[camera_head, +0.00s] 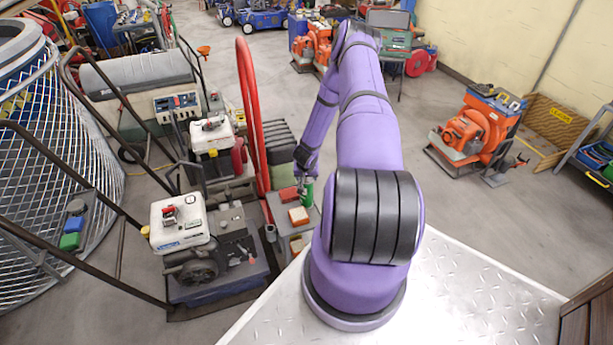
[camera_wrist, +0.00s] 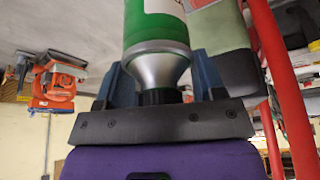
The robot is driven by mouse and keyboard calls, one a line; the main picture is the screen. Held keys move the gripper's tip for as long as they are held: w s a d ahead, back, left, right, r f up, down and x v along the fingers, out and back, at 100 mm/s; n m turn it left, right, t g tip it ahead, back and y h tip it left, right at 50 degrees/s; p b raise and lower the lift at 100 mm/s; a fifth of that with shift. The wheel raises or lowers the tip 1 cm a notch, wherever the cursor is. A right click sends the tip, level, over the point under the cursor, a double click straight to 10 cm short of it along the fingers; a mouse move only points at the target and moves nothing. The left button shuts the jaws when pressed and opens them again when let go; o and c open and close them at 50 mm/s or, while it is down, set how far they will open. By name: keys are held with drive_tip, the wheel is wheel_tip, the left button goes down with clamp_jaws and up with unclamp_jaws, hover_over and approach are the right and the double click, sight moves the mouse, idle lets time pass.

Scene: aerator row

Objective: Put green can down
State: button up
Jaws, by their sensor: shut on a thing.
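The green can (camera_head: 307,191) is small in the head view, at the end of my purple arm, above or beside a grey stand (camera_head: 284,232). It also shows in the wrist view (camera_wrist: 155,25), where it has a green and white body, a silver shoulder and a dark neck. My gripper (camera_wrist: 160,78) is shut on the can, with a blue-grey finger on each side of its silver shoulder. The gripper (camera_head: 304,179) is tiny in the head view. Whether the can touches the stand cannot be told.
A red item (camera_head: 289,194) and an orange-white item (camera_head: 298,216) lie on the stand near the can. Tall red hoops (camera_head: 248,110) rise close to its left. A white-topped machine (camera_head: 181,222) stands further left. The floor right of my arm is mostly clear up to an orange machine (camera_head: 475,130).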

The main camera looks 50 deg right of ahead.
drive_tip(key=shift+f, duration=0.1)
drive_tip(key=o, duration=1.2)
